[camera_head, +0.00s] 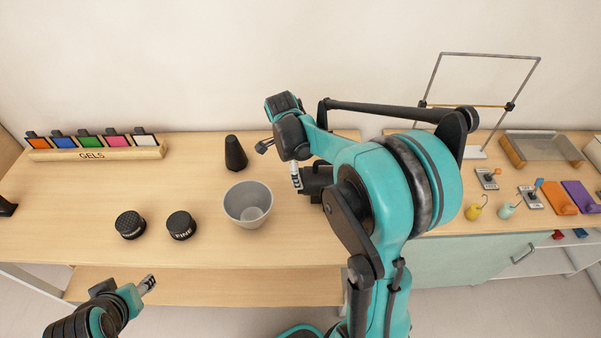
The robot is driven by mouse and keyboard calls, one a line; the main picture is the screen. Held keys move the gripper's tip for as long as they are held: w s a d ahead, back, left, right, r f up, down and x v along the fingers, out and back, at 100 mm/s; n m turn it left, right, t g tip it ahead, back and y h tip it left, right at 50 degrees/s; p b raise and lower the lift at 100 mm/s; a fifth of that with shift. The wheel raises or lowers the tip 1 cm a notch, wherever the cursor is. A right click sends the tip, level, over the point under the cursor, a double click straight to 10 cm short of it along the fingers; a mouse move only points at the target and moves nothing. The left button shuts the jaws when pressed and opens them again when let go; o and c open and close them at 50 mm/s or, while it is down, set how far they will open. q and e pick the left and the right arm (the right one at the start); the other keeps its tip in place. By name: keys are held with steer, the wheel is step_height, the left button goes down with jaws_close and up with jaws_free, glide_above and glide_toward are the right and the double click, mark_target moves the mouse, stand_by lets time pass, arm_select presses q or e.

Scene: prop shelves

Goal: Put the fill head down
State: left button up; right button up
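A small black lamp-like body, which I take to be the fill head (318,181), is over the middle of the wooden table in the head view. My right gripper (296,178) reaches down from above with its pale fingertips against the left side of this body, and seems shut on it. The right arm hides part of the fill head, and I cannot tell whether its underside touches the table. My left gripper (148,284) is low at the left, in front of the table edge and away from the objects. Its fingertips show edge-on, with nothing visible in them.
A grey bowl (236,208), a black cone (235,155) and two black round caps (131,225) (181,225), one marked FINE, stand left of the fill head. A gels rack (95,154) is at the back left. A wire frame (490,55) and small props stand right.

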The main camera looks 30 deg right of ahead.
steer(key=s+a+r+n+t, duration=0.3)
steer(key=s+a+r+n, duration=0.45)
steer(key=n, duration=0.35)
steer(key=s+a+n+t+y, duration=0.2)
steer(key=s+a+n, duration=0.3)
steer(key=s+n, duration=0.3)
steer(key=n+t, duration=0.1)
steer(key=n, duration=0.3)
steer(key=shift+s+f+n+t+p, duration=0.25)
steer(key=shift+f+n+t+p, duration=0.05)
steer(key=shift+p, duration=0.05)
steer(key=shift+f+b, duration=0.55)
